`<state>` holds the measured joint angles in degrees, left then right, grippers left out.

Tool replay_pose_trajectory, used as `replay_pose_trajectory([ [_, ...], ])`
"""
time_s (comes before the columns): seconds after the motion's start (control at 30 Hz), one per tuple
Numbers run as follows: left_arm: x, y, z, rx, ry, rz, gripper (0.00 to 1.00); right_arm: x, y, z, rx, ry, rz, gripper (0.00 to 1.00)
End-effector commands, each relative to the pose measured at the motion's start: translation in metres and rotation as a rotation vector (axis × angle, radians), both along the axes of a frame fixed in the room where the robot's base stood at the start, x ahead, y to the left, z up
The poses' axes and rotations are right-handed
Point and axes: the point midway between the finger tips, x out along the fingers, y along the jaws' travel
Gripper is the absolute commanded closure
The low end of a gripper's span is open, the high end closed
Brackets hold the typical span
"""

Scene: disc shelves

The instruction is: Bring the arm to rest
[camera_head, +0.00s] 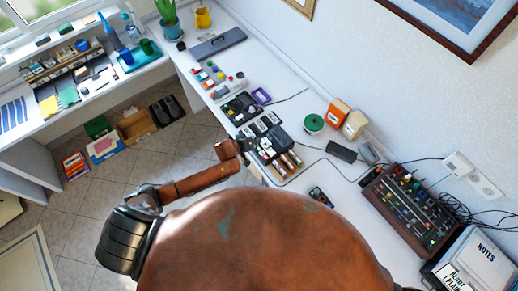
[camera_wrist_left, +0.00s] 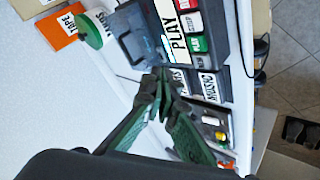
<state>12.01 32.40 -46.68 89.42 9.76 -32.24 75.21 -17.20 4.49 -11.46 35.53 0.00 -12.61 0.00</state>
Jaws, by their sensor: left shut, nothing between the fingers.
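My left arm comes in from the left, and its gripper (camera_head: 243,144) is over the front edge of the desk, beside a dark box with labelled cases (camera_head: 270,142). In the left wrist view the gripper's green fingers (camera_wrist_left: 164,80) are together at the tips with nothing between them. Beyond the tips are the dark translucent box (camera_wrist_left: 140,38) and cases labelled "PLAY" (camera_wrist_left: 180,22) and "MUSIC" (camera_wrist_left: 209,87). I cannot tell whether the fingertips touch any of them. My right gripper is not in view.
A green roll (camera_head: 313,124), an orange box (camera_head: 338,113) and a rack of knobs and cables (camera_head: 408,208) stand along the wall side of the desk. Open cartons (camera_head: 137,126) sit on the tiled floor below. The floor beside my arm (camera_head: 95,190) is clear.

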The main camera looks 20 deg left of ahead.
Motion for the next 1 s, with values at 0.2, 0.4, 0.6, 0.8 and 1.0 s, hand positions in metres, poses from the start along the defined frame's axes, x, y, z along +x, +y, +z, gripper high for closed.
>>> replay_pose_trajectory([
  [0.2, 0.000, 0.000, 0.000, 0.000, 0.000, 0.000, 1.00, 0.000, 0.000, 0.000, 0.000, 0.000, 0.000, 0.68],
  [0.4, -0.001, -0.001, 0.000, 0.001, 0.000, -0.001, 1.00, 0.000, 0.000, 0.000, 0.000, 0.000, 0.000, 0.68],
  [0.6, -0.037, -0.013, 0.009, 0.050, 0.008, -0.036, 1.00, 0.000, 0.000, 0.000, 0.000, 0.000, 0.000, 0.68],
  [0.8, -0.120, 0.024, 0.042, 0.233, 0.052, -0.093, 1.00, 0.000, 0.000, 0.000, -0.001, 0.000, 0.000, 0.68],
  [1.0, -0.204, 0.095, 0.070, 0.410, 0.150, -0.141, 1.00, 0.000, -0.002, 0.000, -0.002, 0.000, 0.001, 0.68],
])
